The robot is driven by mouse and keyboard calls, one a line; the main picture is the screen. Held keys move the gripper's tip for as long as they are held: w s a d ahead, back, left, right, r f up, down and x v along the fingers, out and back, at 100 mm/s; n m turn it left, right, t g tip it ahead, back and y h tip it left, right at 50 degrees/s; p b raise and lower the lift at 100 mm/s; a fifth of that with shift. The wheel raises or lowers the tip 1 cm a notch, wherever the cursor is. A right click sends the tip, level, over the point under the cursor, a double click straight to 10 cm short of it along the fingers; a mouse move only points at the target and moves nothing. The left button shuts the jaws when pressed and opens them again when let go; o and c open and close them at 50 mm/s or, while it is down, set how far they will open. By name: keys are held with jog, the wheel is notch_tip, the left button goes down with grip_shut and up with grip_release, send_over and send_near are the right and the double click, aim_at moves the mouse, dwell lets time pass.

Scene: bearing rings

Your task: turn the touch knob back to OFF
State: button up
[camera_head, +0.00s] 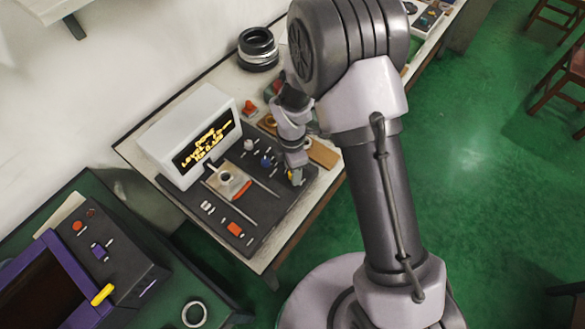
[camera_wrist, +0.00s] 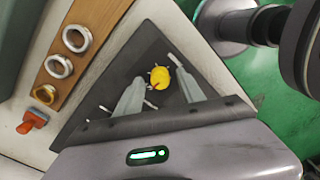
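A yellow knob (camera_wrist: 159,77) with a small red mark stands on a dark panel (camera_wrist: 118,60) in the wrist view. My gripper (camera_wrist: 160,86) is open, with one grey finger on each side of the knob; I cannot tell whether either touches it. In the head view my gripper (camera_head: 296,178) is at the right end of the dark instrument panel (camera_head: 262,232) and mostly covers the yellow knob. A blue knob (camera_head: 266,161) and a white knob (camera_head: 249,144) are farther left on the panel. No knob label is legible.
A white box with a lit yellow-text display (camera_head: 207,146) stands at the panel's back. A wooden board (camera_wrist: 85,15) holds rings, beside a red-orange object (camera_wrist: 32,122). A dark ring stack (camera_head: 258,48) is behind. A purple-framed machine (camera_head: 50,262) is at lower left.

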notch_tip(320, 180, up, 18)
jog(key=p, duration=0.5)
jog(key=shift+w+f, duration=0.25)
jog(key=shift+w, duration=0.1)
jog(key=shift+a, duration=0.1)
